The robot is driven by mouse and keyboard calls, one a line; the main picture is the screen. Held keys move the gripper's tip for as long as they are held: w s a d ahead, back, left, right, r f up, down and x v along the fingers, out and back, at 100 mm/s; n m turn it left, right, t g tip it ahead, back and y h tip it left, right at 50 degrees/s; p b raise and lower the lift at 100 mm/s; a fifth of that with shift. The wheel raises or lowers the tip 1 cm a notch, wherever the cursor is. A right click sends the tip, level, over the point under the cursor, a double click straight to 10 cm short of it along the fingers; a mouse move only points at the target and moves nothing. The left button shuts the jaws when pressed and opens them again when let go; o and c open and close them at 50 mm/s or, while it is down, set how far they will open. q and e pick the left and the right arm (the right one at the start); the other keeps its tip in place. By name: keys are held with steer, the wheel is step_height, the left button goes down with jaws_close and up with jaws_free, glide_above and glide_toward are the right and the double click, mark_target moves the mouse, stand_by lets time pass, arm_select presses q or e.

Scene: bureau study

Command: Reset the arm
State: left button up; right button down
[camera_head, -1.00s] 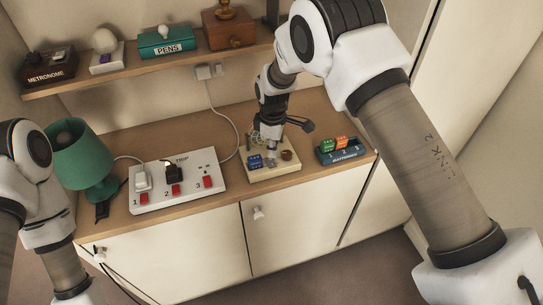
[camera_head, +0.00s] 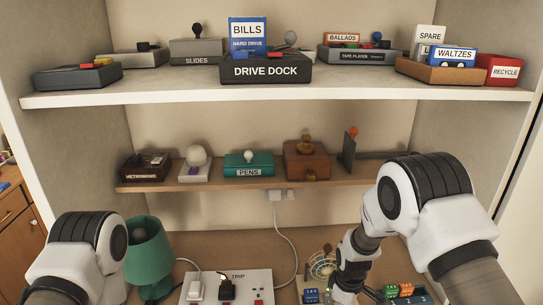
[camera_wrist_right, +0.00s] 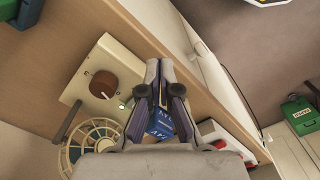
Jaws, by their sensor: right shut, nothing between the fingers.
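My right arm (camera_head: 430,215) comes in from the right in the head view and reaches down to the desk. Its hand is at the bottom edge there, beside a cream box (camera_wrist_right: 105,68) with a brown knob and a round grille. In the right wrist view my right gripper (camera_wrist_right: 160,72) has its fingers together with nothing between them. A blue block (camera_wrist_right: 161,122) shows behind the fingers. Of my left arm (camera_head: 75,262), only the white upper joint and links show at lower left. My left gripper is out of view.
On the desk stand a green lamp (camera_head: 149,258), a power strip (camera_head: 262,277) and a battery holder (camera_head: 418,296). Two loaded shelves span above: the upper one (camera_head: 200,97) holds a drive dock (camera_head: 266,72), the lower one (camera_head: 215,184) a pens box (camera_head: 249,165).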

steer(key=s+d+f+m, duration=0.25)
steer(key=s+f, duration=0.25)
steer(key=s, duration=0.4)
steer(key=s+d+f+m, duration=0.25)
steer(key=s+f, duration=0.25)
steer(key=s, duration=0.3)
steer(key=s+r+m, duration=0.1)
steer(key=s+m, duration=0.4)
steer(key=s, duration=0.9)
step_height(320, 180, down, 11)
steer(key=b, duration=1)
steer(key=shift+w+r+b, duration=0.15)
steer(key=shift+w+b, duration=0.1)
steer(key=shift+b, duration=0.15)
steer(key=shift+w, duration=0.1)
